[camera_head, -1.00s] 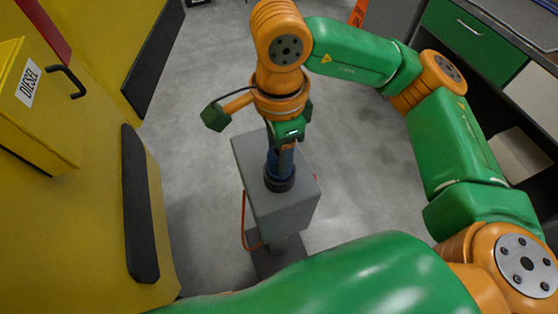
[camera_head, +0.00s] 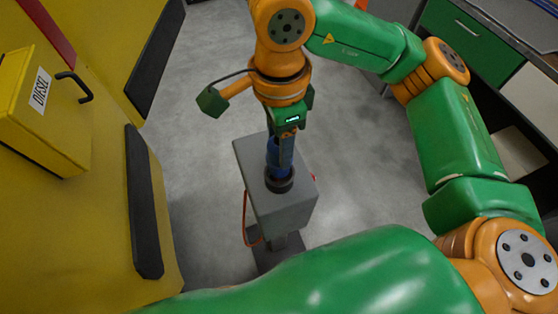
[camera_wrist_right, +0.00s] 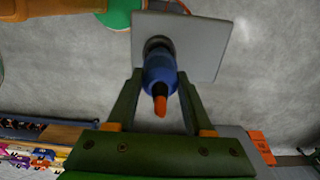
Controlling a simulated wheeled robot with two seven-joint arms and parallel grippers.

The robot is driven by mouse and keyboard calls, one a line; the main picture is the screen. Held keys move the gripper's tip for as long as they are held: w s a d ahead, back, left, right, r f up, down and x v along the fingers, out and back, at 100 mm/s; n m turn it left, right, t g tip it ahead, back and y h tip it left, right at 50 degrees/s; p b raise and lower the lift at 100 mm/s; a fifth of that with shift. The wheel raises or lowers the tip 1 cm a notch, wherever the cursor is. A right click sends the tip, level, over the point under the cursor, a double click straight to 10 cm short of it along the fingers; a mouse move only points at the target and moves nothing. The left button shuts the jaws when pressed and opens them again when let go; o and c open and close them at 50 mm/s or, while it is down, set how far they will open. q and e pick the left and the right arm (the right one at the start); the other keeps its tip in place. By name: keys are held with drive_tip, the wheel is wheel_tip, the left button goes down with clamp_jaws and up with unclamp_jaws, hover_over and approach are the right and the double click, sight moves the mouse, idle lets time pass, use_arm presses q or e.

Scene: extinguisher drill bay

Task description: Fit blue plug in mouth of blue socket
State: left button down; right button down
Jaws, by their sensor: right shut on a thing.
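The blue plug (camera_wrist_right: 160,72) stands upright between the fingers of my right gripper (camera_wrist_right: 160,76), which is shut on it. Its orange end points toward the wrist camera. In the head view, the plug (camera_head: 280,148) is below the gripper (camera_head: 286,134), which partly covers it. The socket shows as a dark ring (camera_head: 279,184) on top of a grey box, with blue just above it. The plug is in line above the socket mouth, or partly in it; I cannot tell how deep. In the right wrist view the plug hides most of the ring (camera_wrist_right: 157,42). My left gripper is out of view.
The grey box (camera_head: 288,212) stands on a post, with an orange cable (camera_head: 245,220) at its left side. A yellow machine with a DIESEL box (camera_head: 50,110) fills the left. A green-fronted bench (camera_head: 470,40) is at upper right. Grey floor is clear around the box.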

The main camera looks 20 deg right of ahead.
drive_tip(key=shift+r, duration=0.2)
drive_tip(key=shift+r+p, duration=1.4)
drive_tip(key=shift+r, duration=0.6)
drive_tip(key=shift+f, duration=0.1)
